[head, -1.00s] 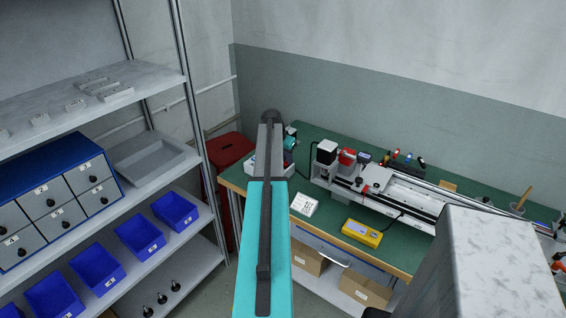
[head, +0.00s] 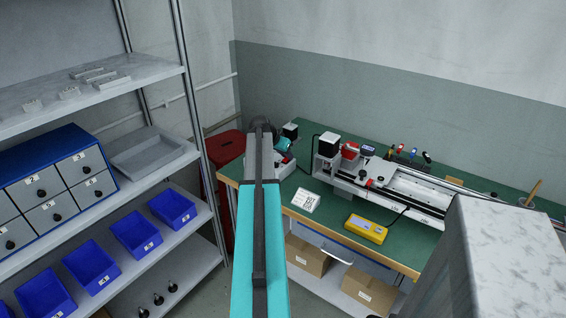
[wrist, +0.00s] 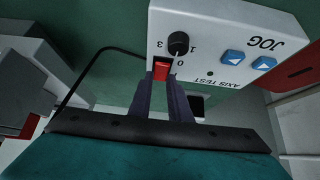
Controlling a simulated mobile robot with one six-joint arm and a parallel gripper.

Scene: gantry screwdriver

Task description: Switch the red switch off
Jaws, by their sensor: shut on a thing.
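The red switch (wrist: 161,66) is on the face of a white control box (wrist: 215,25) in the wrist view, beside a black knob and the figure 0. My gripper (wrist: 162,80) reaches up to the switch. Its two dark fingers are closed in on the switch, one on each side, and cover its lower part. In the head view the white box (head: 284,166) stands at the left end of the green bench, partly behind my turquoise arm. The switch and fingertips cannot be made out there.
A gantry machine (head: 400,182) runs along the bench (head: 330,226). A yellow device (head: 366,228) and a white card (head: 306,201) lie in front of it. A shelf with blue bins (head: 137,233) stands at left, and a red bin (head: 230,148) behind.

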